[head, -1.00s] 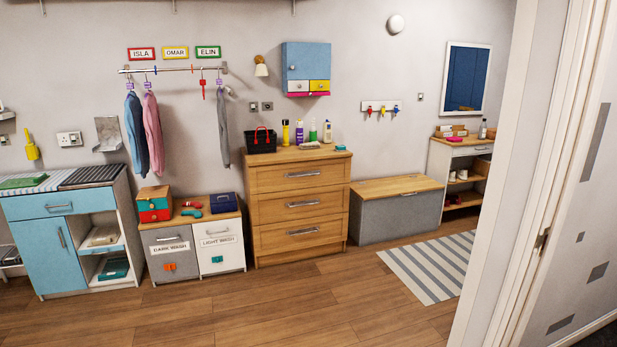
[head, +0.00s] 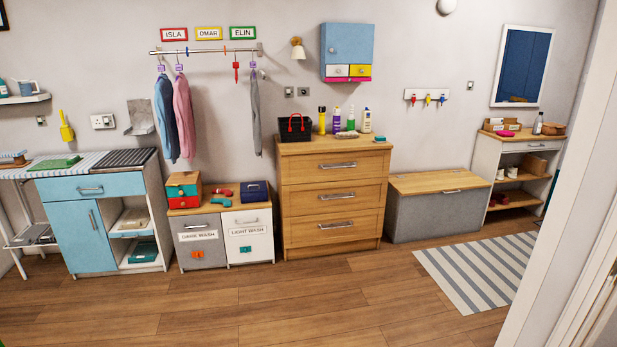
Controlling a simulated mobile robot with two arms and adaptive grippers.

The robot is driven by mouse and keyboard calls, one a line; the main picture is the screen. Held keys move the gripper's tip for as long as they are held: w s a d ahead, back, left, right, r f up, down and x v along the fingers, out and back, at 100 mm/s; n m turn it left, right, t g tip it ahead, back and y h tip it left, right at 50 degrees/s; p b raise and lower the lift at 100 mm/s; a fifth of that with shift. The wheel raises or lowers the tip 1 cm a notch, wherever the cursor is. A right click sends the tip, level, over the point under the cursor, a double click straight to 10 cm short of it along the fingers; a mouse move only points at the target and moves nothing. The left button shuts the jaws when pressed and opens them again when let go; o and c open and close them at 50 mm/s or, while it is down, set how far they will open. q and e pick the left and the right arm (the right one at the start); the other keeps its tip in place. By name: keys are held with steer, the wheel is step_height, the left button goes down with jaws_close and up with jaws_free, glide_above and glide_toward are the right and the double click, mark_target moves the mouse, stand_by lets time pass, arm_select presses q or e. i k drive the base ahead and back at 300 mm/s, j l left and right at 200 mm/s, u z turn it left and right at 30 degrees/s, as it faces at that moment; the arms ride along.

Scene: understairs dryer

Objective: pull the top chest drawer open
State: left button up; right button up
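The wooden chest of drawers (head: 333,185) stands against the back wall, right of centre. It has three drawers, each with a metal bar handle. The top chest drawer (head: 310,168) is shut, with its handle (head: 338,165) near the middle of its front. The two drawers below also look shut. Neither of my grippers shows in the head view.
A black basket (head: 296,128) and several bottles (head: 351,120) stand on the chest. Laundry bins (head: 203,246) stand left of it, a grey storage bench (head: 437,217) right. A striped rug (head: 478,268) lies at the right. The wooden floor (head: 300,295) before the chest is clear. A white door frame (head: 560,220) is at right.

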mark_target(296, 168)
steer(key=i+z, duration=0.3)
steer(key=i, duration=1.75)
